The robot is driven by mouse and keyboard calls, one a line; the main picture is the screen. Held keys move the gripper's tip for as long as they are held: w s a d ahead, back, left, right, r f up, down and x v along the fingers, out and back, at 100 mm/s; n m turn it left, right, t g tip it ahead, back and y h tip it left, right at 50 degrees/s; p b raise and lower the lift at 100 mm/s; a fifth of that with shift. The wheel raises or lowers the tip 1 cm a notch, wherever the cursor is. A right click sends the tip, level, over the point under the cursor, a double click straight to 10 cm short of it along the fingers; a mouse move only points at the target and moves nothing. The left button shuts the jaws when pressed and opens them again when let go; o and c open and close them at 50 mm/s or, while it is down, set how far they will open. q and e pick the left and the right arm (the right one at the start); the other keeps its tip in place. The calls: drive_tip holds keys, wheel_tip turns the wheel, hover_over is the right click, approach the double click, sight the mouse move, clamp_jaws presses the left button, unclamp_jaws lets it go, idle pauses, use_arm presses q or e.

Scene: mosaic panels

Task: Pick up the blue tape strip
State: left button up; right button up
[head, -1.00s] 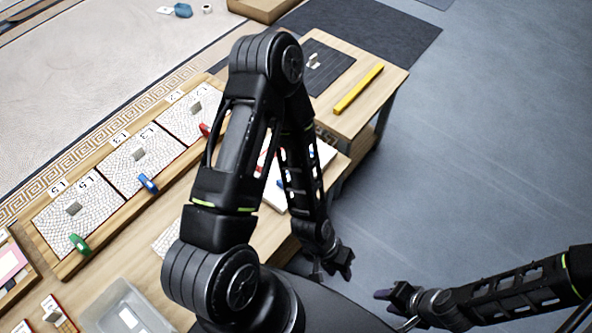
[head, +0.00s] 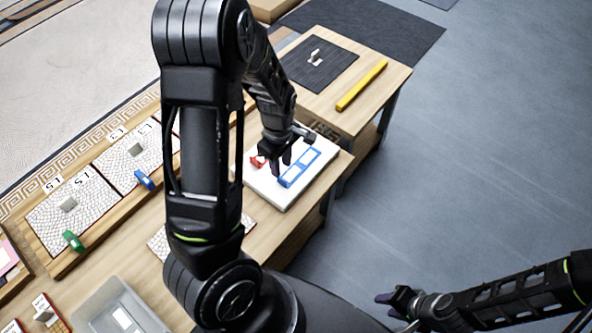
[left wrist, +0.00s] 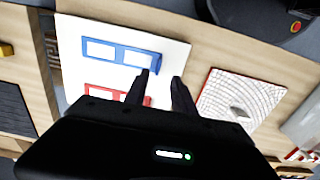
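The blue tape strip (head: 301,168) lies on a white board (head: 285,196) on the wooden table. It has white windows in a blue frame. In the left wrist view the strip (left wrist: 121,52) lies just beyond the fingertips. My left gripper (head: 281,168) hangs above the board, between the blue strip and a red strip (head: 257,162) that my arm partly hides. In the left wrist view its two fingers (left wrist: 164,80) are apart with nothing between them. My right gripper (head: 390,302) is at the lower right, away from the table; its opening is unclear.
A side table holds a dark mat (head: 318,66) and a yellow bar (head: 362,86). Cobbled panels (head: 70,208) with a green clip (head: 73,240) and a blue clip (head: 144,180) lie left. A grey bin (head: 118,306) stands at the lower left. Floor on the right is clear.

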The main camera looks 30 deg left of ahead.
sight(282, 179)
use_arm(q)
wheel_tip(282, 179, down, 2)
drive_tip(key=shift+f, duration=0.35)
drive_tip(key=shift+w+a+f+b, duration=0.15)
drive_tip(key=shift+f+b, duration=0.35)
drive_tip(key=shift+f, duration=2.15)
drive_tip(key=shift+c, duration=0.5)
clamp_jaws()
